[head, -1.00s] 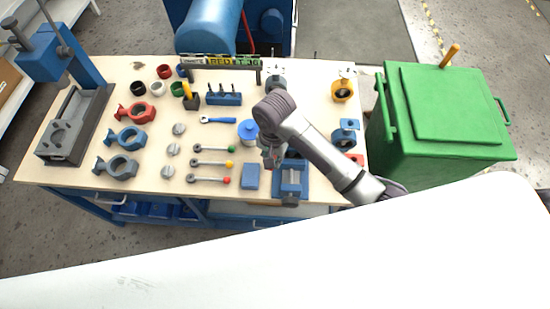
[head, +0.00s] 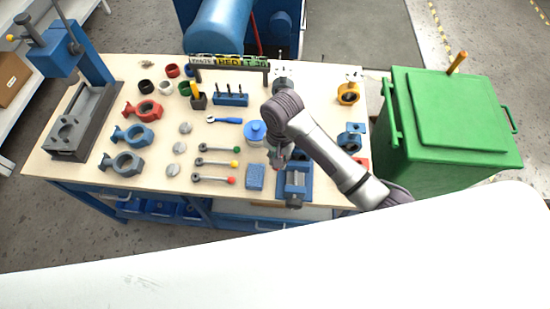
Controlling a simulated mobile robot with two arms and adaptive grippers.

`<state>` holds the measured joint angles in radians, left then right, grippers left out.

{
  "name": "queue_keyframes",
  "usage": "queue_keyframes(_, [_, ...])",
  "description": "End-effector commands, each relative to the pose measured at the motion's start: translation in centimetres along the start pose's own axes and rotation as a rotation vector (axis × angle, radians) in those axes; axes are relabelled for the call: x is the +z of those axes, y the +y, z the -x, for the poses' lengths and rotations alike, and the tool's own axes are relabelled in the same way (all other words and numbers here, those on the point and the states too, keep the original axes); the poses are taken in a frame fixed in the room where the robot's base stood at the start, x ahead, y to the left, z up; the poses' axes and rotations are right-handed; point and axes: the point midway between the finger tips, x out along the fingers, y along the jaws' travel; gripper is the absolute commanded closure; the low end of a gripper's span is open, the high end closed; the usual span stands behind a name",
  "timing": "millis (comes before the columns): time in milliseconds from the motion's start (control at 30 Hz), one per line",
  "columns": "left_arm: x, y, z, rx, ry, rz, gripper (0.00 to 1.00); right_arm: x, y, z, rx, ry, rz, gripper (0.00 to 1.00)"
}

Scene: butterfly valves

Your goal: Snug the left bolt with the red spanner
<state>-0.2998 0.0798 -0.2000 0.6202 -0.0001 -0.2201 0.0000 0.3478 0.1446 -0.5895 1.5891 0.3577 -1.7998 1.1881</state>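A tool with a red end (head: 213,180) lies on the workbench, the nearest of three similar tools with green, yellow and red ends. I cannot tell if it is the red spanner. A blue open-ended spanner (head: 228,121) lies further back. My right gripper (head: 277,163) hangs low between the blue tub and the blue vise, partly hidden by its own arm. Its fingers are too small to read. A small red spot shows by its tip. I cannot make out the left bolt. My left gripper is not in view.
The blue vise (head: 296,180), blue block (head: 255,176) and blue-lidded tub (head: 255,131) crowd the gripper. Valve bodies (head: 140,135) stand at left, a press (head: 75,70) at far left. A green bin (head: 455,110) stands right of the bench (head: 320,75).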

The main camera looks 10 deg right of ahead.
Motion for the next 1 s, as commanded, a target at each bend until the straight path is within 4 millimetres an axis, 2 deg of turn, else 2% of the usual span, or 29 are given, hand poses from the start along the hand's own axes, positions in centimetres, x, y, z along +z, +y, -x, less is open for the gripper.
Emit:
queue_keyframes(33, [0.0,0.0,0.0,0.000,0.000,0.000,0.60,-0.7,0.3,0.1,0.000,0.013,0.015,1.00])
queue_keyframes(1000, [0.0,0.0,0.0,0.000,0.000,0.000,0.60,-3.1,3.2,0.2,0.016,0.001,0.432,1.00])
